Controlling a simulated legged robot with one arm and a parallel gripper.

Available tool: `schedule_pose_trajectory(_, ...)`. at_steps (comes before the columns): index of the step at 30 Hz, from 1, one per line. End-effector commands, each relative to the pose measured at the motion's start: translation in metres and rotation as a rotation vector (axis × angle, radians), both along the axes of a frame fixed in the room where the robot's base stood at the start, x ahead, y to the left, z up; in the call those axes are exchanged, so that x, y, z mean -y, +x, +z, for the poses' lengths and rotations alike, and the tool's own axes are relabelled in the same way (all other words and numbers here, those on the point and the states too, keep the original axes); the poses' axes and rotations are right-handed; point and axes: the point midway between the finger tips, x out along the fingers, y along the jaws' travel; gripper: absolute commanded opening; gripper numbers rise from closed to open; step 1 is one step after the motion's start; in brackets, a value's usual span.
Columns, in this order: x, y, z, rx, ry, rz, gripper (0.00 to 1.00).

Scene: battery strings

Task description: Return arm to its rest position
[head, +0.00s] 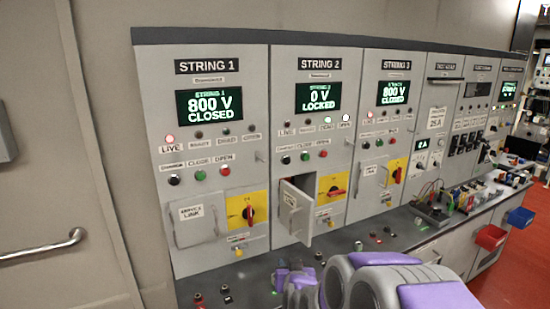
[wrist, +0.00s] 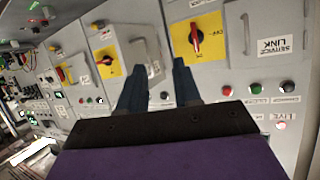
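My gripper (wrist: 159,68) shows in the wrist view with two dark fingers apart and nothing between them. The wrist view is rolled over, so panel labels appear upside down. In the head view my purple and grey arm (head: 370,285) is folded low at the bottom centre, in front of the counter. The fingertips cannot be made out there. The String 2 panel (head: 290,150) reads 0 V LOCKED, and its service link door (head: 295,212) stands ajar. The String 1 panel (head: 250,150) and String 3 panel (head: 365,140) both read 800 V CLOSED.
The dark counter (head: 345,238) runs below the panels. A black tester with leads (head: 433,205) and loose small parts lie on it to the right. A red bin (head: 490,237) and a blue bin (head: 520,217) hang at its front. A door handle (head: 45,247) juts out at left.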

Motion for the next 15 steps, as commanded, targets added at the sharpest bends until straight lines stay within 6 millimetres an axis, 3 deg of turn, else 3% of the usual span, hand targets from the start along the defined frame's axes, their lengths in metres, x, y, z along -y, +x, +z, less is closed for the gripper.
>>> schedule_pose_trajectory(8, 0.011, -0.089, -0.003, -0.353, -0.017, 0.073, 0.33)
schedule_pose_trajectory(15, 0.036, -0.193, -0.006, -0.674, -0.056, 0.085, 0.33)
